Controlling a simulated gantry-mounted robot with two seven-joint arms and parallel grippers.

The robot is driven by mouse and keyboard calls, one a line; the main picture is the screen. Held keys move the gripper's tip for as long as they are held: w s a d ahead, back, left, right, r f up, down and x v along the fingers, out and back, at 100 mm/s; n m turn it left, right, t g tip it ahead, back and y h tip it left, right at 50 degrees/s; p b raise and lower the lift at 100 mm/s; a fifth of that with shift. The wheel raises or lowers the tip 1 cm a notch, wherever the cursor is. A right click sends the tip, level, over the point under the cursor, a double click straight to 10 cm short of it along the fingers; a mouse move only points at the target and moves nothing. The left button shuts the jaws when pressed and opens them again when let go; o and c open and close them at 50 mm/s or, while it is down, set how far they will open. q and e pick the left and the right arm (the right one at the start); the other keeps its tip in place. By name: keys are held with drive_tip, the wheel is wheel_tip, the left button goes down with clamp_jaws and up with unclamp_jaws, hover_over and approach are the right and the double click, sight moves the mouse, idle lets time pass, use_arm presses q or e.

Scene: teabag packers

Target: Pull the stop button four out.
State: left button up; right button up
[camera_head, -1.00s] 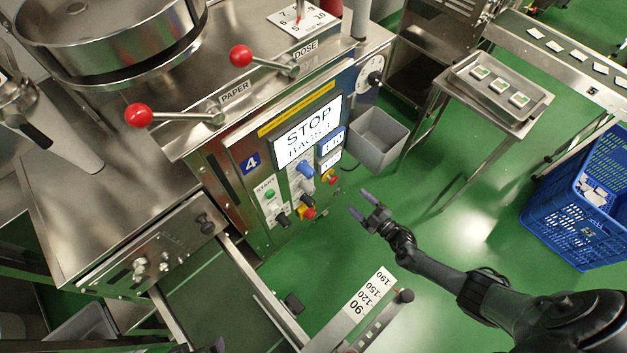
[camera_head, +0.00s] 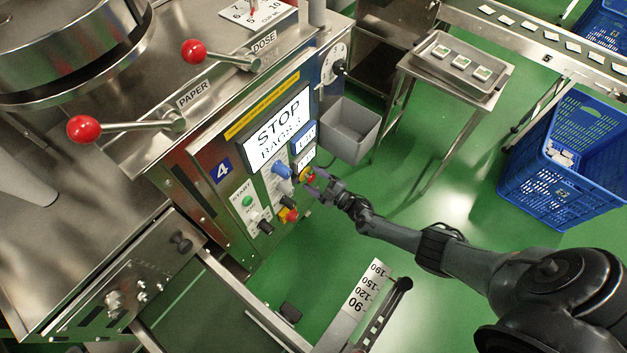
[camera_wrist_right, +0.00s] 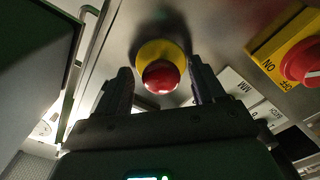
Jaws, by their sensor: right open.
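The stop button (camera_head: 306,174) is a red mushroom head on a yellow collar, at the right edge of the panel marked with a blue 4. The right wrist view shows its red head (camera_wrist_right: 161,77) ahead, between the two fingers. My right gripper (camera_head: 319,185) is open, its fingertips close to the button and partly covering it in the head view. I cannot tell whether the fingers touch it. My left gripper is out of view.
The display (camera_head: 277,130) above reads STOP. A red and yellow ON/OFF switch (camera_head: 290,215) and a blue knob (camera_head: 282,170) sit nearby. A grey bin (camera_head: 349,132) hangs to the right. Green floor is open below the right arm.

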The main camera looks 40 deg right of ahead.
drive_tip(key=shift+w+a, duration=0.2)
drive_tip(key=shift+w, duration=0.15)
drive_tip(key=shift+c, duration=0.5)
